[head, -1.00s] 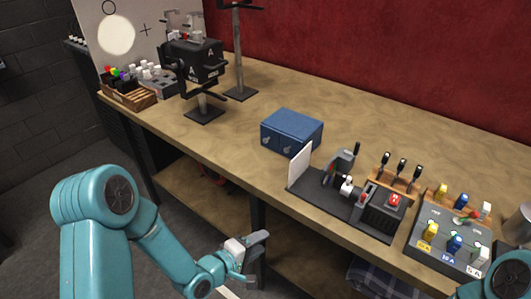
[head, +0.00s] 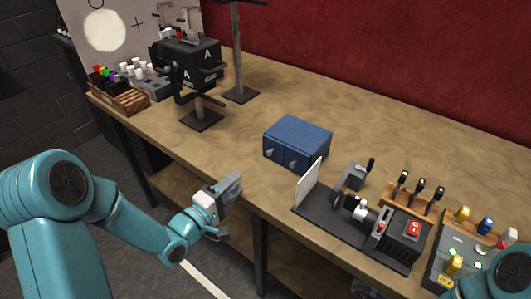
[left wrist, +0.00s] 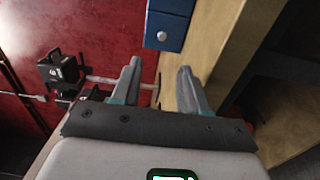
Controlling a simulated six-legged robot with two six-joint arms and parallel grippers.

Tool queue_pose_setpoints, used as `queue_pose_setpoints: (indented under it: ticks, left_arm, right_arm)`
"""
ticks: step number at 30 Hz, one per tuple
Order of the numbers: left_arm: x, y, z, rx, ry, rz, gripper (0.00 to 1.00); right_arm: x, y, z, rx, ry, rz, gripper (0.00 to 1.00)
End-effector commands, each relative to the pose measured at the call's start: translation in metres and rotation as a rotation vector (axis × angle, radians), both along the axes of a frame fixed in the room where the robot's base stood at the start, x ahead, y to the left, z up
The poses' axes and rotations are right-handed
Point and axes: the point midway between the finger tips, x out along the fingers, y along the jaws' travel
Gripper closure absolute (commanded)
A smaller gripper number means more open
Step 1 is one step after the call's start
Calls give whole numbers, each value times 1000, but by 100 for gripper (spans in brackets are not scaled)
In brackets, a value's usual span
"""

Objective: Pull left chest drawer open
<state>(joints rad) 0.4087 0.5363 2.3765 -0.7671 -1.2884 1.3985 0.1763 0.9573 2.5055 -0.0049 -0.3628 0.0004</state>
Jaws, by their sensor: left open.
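A small blue chest (head: 298,138) stands on the wooden bench, with two drawer fronts side by side, each with a small round knob. Its left drawer (head: 272,150) looks flush with the chest. My left gripper (head: 232,208) is open and empty, in front of the bench edge, below and left of the chest, not touching it. In the left wrist view the open fingers (left wrist: 157,88) point toward the bench, and part of the blue chest (left wrist: 167,26) with one knob shows beyond them. My right gripper is not visible; only a teal part of my right arm shows at lower right.
On the wooden bench (head: 330,105), a dark device with a white panel (head: 308,186) stands just right of the chest. A switch box (head: 455,255) is further right. A black lamp-like unit (head: 190,65) stands left. Bare bench lies around the chest's left and front.

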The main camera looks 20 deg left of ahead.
Motion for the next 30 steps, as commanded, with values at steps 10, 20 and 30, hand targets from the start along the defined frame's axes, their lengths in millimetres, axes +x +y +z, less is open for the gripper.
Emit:
queue_pose_setpoints:
  ticks: [10,20,30]
  left_arm:
    - [81,-31,2,0,0,-6,56]
    - [130,-45,1,-1,1,-3,56]
    - [135,-46,0,0,2,-2,56]
  right_arm:
    - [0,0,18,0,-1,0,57]
    - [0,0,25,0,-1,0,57]
    - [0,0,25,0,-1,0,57]
